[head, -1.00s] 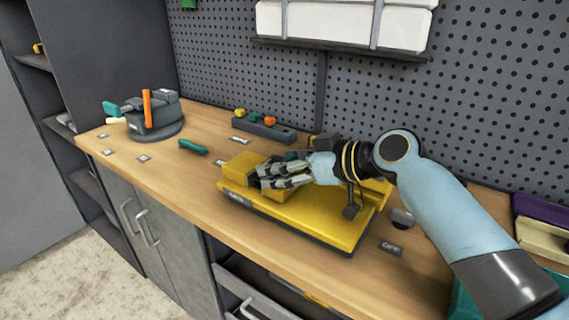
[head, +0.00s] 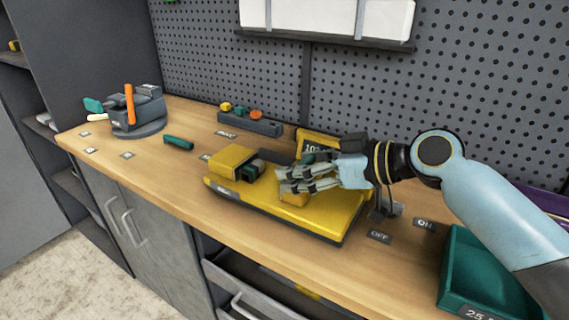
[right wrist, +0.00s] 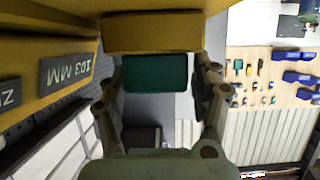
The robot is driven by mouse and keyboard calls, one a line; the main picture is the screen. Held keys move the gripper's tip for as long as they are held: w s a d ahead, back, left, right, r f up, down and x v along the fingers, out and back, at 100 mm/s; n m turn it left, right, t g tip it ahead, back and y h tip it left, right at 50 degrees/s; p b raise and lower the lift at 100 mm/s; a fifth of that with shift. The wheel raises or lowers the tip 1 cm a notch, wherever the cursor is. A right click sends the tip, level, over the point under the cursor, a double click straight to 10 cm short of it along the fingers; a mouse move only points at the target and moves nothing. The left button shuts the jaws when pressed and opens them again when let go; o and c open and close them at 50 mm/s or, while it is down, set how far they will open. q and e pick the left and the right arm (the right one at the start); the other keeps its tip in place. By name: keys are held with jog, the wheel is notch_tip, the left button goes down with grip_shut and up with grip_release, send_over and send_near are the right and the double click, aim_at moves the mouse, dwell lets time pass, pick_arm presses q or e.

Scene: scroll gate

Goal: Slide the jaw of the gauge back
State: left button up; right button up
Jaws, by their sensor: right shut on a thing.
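The yellow gauge (head: 338,224) lies on the bench with a fixed yellow block (head: 232,158) at its left end. A dark and teal piece (head: 256,167) sits beside that block. The gauge's yellow sliding jaw (head: 294,199) stands to the right, across a gap. My right gripper (head: 287,183) is shut on this jaw, its fingers partly hiding it. In the right wrist view the yellow jaw (right wrist: 152,32) spans the fingertips, with a teal block (right wrist: 155,72) seen between the fingers. The readout (right wrist: 68,73) shows 103 MM. My left gripper is not in view.
A dark tray with coloured knobs (head: 249,122) stands behind the gauge, and a grey vise-like device (head: 138,112) at the far left. A teal bin (head: 482,280) is at the right. A drawer below is open.

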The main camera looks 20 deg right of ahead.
jog(key=shift+w+d, duration=0.15)
jog(key=shift+r, duration=0.1)
jog(key=o, duration=1.2)
jog(key=shift+o, duration=1.1)
jog(key=shift+d, duration=0.15)
jog(key=shift+o, duration=0.6)
jog(key=shift+d, duration=0.2)
jog(key=shift+a, duration=0.15)
jog(key=v, duration=1.2)
